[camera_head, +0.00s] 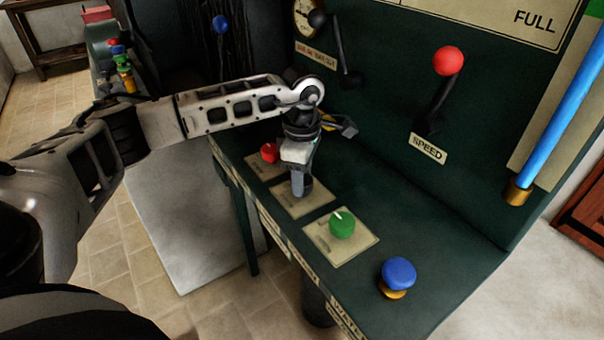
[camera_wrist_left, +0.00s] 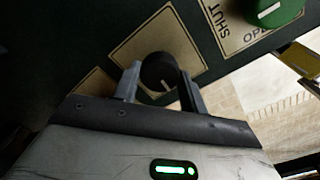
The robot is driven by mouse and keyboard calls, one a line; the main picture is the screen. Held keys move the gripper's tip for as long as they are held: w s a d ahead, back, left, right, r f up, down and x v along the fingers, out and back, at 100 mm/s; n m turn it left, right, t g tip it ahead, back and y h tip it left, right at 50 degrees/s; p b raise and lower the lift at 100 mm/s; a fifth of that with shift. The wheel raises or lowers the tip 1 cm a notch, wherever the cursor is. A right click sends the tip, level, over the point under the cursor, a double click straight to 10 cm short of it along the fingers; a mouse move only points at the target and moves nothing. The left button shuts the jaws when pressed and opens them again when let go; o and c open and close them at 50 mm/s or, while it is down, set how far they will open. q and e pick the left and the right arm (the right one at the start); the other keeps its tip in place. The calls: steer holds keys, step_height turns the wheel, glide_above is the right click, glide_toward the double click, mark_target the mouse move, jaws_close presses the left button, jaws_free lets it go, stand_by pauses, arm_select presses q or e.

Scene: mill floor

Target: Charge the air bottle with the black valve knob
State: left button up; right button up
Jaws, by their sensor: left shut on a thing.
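The black valve knob (camera_wrist_left: 159,72) shows in the left wrist view, on a cream plate (camera_wrist_left: 150,38) on the dark green panel. A white mark runs along the knob. My left gripper (camera_wrist_left: 158,88) has its two fingers on either side of the knob and is shut on it. In the head view the left gripper (camera_head: 300,188) points down at the middle cream plate (camera_head: 318,197), and its fingers hide the knob. The air bottle cannot be made out. My right gripper is not in view.
A red knob (camera_head: 269,153) and a green knob (camera_head: 342,224) flank the gripper on the sloping panel. A blue knob (camera_head: 398,273) stands near the front corner. A red-balled lever (camera_head: 448,62) marked SPEED rises behind. A blue tube (camera_head: 565,110) stands at right.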

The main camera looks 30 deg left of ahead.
arm_select(q)
steer(key=o, duration=1)
steer(key=shift+c, duration=0.2)
step_height(320, 180, up, 16)
